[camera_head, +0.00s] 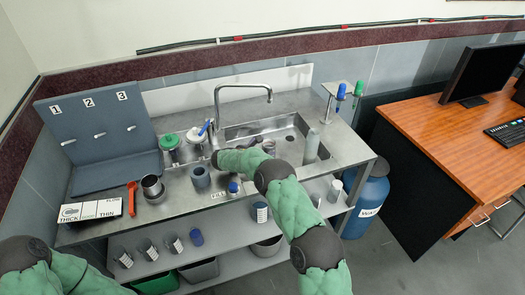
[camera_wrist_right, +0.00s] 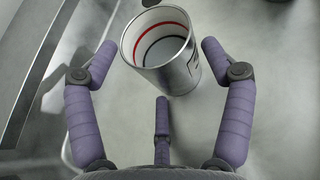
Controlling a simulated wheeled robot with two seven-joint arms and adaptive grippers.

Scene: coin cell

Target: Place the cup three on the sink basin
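A shiny metal cup (camera_wrist_right: 178,76) with a red ring inside its rim stands between the spread fingers of my right gripper (camera_wrist_right: 158,48) in the right wrist view. Narrow gaps show between the fingertips and the cup wall. A dark mark shows on the cup's right side, but I cannot read it. The right fingers are hard to make out there. My left arm enters at the lower left; its gripper is out of frame.
A faucet (camera_head: 243,88) rises behind the basin. A pale cylinder (camera_head: 312,146) stands at the basin's right. Green-lidded jar (camera_head: 169,142), grey cylinder (camera_head: 201,178) and dark metal cup (camera_head: 152,187) stand on the left counter. Several cups are on the shelf (camera_head: 222,262) below.

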